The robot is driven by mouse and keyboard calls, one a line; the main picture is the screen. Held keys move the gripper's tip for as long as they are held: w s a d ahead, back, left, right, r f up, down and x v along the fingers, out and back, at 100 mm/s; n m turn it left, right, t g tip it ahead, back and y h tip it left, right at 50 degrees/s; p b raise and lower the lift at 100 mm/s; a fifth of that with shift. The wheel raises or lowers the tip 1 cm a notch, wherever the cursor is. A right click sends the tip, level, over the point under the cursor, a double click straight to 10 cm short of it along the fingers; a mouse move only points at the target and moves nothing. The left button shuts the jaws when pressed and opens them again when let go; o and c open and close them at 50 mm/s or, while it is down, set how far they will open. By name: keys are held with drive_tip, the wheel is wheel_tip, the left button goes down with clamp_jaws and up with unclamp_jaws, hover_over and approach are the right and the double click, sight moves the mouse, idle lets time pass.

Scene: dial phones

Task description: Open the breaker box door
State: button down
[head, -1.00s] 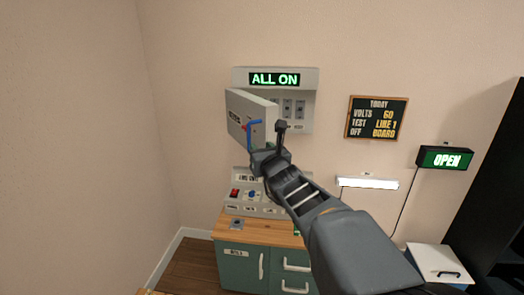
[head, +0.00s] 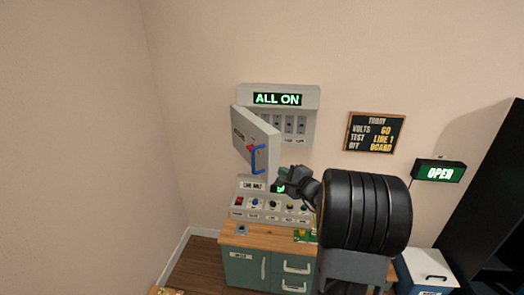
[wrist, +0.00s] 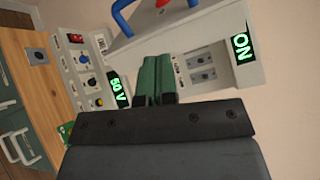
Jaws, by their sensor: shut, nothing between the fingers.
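The grey breaker box (head: 314,112) hangs on the wall under a lit "ALL ON" sign. Its door (head: 243,132) is hinged at the left and stands partly open, with breaker switches showing inside to the right. A blue handle (head: 258,160) is on the door's outer face near the free edge; part of it shows in the wrist view (wrist: 121,18). My gripper (head: 284,182) is below and right of the handle, apart from it. In the wrist view its green fingers (wrist: 156,70) are together and empty, with the door and breakers beyond them.
A sloped control panel (head: 246,214) with knobs and a green display stands on the wooden counter (head: 262,238) below the box. A letter board (head: 375,132) and a lit OPEN sign (head: 439,171) hang at right. The wall left of the door is clear.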

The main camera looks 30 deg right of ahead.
drive_tip(key=a+n+y, duration=0.2)
drive_tip(key=n, duration=0.1)
drive_tip(key=n+p, duration=0.1)
drive_tip(key=p, duration=0.1)
approach(262, 159)
drive_tip(key=w+a+r, duration=0.2)
drive_tip(key=w+a, duration=0.1)
drive_tip(key=w+a+r, duration=0.1)
drive_tip(key=a, duration=0.1)
drive_tip(key=shift+w+r, duration=0.15)
drive_tip(key=shift+w, duration=0.2)
drive_tip(key=shift+a, duration=0.1)
